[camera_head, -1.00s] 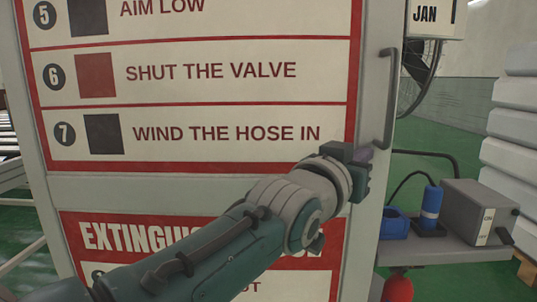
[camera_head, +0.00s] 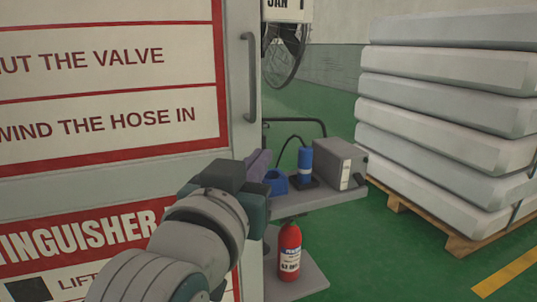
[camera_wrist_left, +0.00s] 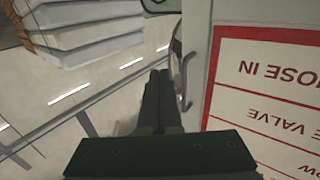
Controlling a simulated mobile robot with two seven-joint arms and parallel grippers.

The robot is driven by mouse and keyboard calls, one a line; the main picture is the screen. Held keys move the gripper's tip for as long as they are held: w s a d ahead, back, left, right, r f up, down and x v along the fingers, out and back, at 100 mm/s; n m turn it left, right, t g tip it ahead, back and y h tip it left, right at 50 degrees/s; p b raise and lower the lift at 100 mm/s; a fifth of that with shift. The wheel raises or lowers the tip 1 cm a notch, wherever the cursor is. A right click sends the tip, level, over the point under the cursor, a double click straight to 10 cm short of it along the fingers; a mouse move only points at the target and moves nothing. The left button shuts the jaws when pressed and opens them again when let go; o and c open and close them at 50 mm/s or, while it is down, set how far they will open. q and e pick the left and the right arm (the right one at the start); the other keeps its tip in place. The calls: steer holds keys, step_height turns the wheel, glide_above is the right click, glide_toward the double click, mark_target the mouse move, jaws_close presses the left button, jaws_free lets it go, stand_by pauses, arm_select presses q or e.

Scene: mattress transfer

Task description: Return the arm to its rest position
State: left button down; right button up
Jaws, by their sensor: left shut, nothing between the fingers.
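My left arm comes in from the bottom left of the head view. Its gripper (camera_head: 257,165) is in front of the right edge of a white sign cabinet (camera_head: 200,170), below the cabinet's grey vertical handle (camera_head: 249,80). In the left wrist view the gripper's two dark fingers (camera_wrist_left: 159,90) lie together, shut and empty. The cabinet handle (camera_wrist_left: 183,85) shows just to the right of the fingers there. I cannot tell whether the gripper touches the cabinet. My right gripper is not in view.
A grey cart (camera_head: 310,203) right of the cabinet carries a blue holder (camera_head: 276,182), a blue cylinder (camera_head: 305,164) and a grey box (camera_head: 333,162). A red extinguisher (camera_head: 289,252) stands on its lower shelf. Stacked mattresses (camera_head: 450,110) rest on a pallet (camera_head: 430,222) at right. Green floor between is clear.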

arm_select(q)
steer(key=s+a+r+g+y+p, duration=0.1)
steer(key=s+a+r+g+p, duration=0.2)
steer(key=s+a+g+p, duration=0.5)
steer(key=s+a+r+g+y+p, duration=0.1)
steer(key=s+a+r+y+p, duration=0.15)
steer(key=s+p, duration=0.65)
steer(key=s+a+r+g+y+p, duration=0.1)
steer(key=s+a+r+g+p, duration=0.3)
steer(key=s, duration=0.8)
step_height(320, 180, up, 36)
steer(key=s+a+g+p, duration=0.1)
steer(key=p, duration=3.7)
steer(key=shift+a+r+n, duration=0.15)
steer(key=shift+r+n, duration=0.1)
steer(key=shift+n, duration=0.15)
